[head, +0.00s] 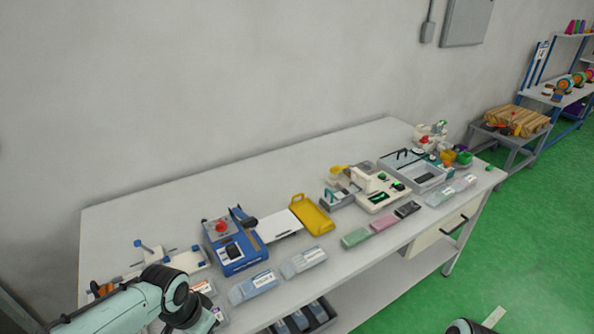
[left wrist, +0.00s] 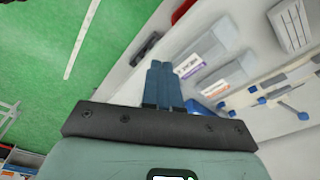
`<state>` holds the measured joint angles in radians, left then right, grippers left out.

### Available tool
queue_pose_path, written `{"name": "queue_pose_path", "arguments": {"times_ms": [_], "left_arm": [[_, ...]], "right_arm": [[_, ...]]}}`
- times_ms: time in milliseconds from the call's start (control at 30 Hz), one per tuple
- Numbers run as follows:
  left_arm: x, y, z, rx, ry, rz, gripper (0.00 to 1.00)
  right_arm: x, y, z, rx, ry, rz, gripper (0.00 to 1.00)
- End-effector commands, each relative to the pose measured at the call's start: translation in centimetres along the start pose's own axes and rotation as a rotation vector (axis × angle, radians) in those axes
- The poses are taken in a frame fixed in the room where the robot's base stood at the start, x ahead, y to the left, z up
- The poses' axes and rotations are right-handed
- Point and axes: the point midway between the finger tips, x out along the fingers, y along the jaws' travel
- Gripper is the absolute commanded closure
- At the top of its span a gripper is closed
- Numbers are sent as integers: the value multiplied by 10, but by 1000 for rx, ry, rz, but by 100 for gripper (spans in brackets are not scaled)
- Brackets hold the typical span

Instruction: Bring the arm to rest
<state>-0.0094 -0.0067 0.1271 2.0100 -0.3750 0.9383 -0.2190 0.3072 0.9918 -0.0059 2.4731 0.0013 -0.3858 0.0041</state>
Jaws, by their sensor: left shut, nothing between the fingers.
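My left arm (head: 120,308) comes in from the lower left, over the front left part of the workbench (head: 160,200). In the left wrist view my left gripper (left wrist: 161,66) shows its two blue fingers side by side, closed together with nothing between them. The fingers are above the bench's front edge, close in the picture to packs with printed labels. In the head view the fingers are not clearly seen. A small rounded piece of my other arm (head: 464,327) shows at the bottom edge; its gripper is out of view.
Near my left arm lie labelled packs (head: 254,286) and a blue machine with a red button (head: 234,240). A yellow tray (head: 311,214), a cream machine (head: 377,190) and a grey bin (head: 415,173) stand farther right. Green floor (head: 520,240) is open in front.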

Motion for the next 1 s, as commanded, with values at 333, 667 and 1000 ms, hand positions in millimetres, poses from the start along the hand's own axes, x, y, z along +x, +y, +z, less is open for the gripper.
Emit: {"name": "queue_pose_path", "arguments": {"times_ms": [333,667,1000], "left_arm": [[145,36,14,-189,-31,189,100],[307,118,120,-648,-130,318,100],[344,155,186,-863,-188,277,100]], "right_arm": [[0,0,0,0,1,0,57],[0,0,0,0,0,0,57],[0,0,0,0,0,0,57]]}}
